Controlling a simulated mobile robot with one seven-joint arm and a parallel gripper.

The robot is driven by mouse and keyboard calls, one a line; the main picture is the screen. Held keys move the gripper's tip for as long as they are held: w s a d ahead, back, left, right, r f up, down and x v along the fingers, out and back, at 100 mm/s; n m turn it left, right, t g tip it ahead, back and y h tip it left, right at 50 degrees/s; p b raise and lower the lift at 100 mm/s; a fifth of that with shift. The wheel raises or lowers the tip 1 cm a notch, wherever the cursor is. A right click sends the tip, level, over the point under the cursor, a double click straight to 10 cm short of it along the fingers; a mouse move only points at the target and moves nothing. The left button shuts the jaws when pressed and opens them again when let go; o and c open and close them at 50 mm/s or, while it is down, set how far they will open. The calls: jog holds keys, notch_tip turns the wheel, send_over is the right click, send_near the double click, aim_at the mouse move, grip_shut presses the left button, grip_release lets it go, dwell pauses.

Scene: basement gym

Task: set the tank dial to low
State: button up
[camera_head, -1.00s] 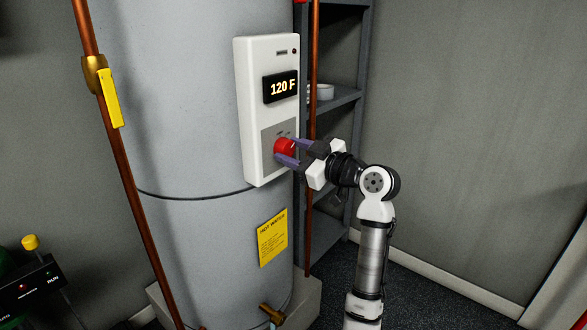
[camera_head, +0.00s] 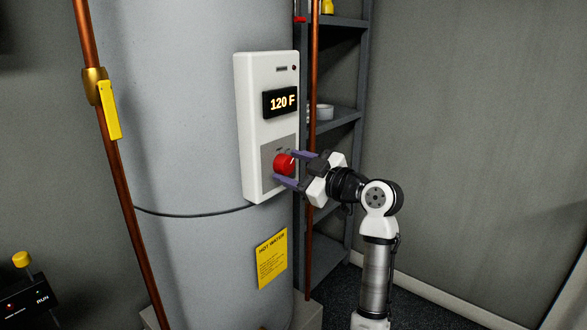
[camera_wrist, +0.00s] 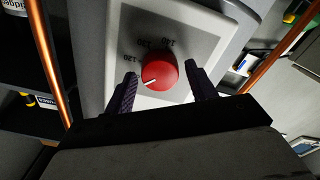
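The red round dial (camera_head: 284,165) is on the grey lower panel of the white control box (camera_head: 250,130), fixed to the tank (camera_head: 190,120). The box's display (camera_head: 280,102) reads 120 F. In the wrist view the dial (camera_wrist: 159,71) has a white pointer line towards the lower left, and number marks, one reading 120, lie around its left and top. My gripper (camera_head: 285,166) is open, with one purple finger on each side of the dial. In the wrist view gaps show between the dial and both fingers (camera_wrist: 161,78). The dial's far side is partly hidden.
A copper pipe (camera_head: 314,110) runs upright just right of the box, in front of a dark shelf (camera_head: 345,120). Another copper pipe with a yellow valve handle (camera_head: 110,108) stands left. A yellow hot water label (camera_head: 271,258) is below the box.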

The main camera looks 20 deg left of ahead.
jog(key=shift+o, duration=0.5)
jog(key=b+v, duration=0.1)
jog(key=v, duration=1.2)
jog(key=shift+d, duration=0.4)
jog(key=shift+s+d, duration=0.1)
jog(key=shift+s, duration=0.05)
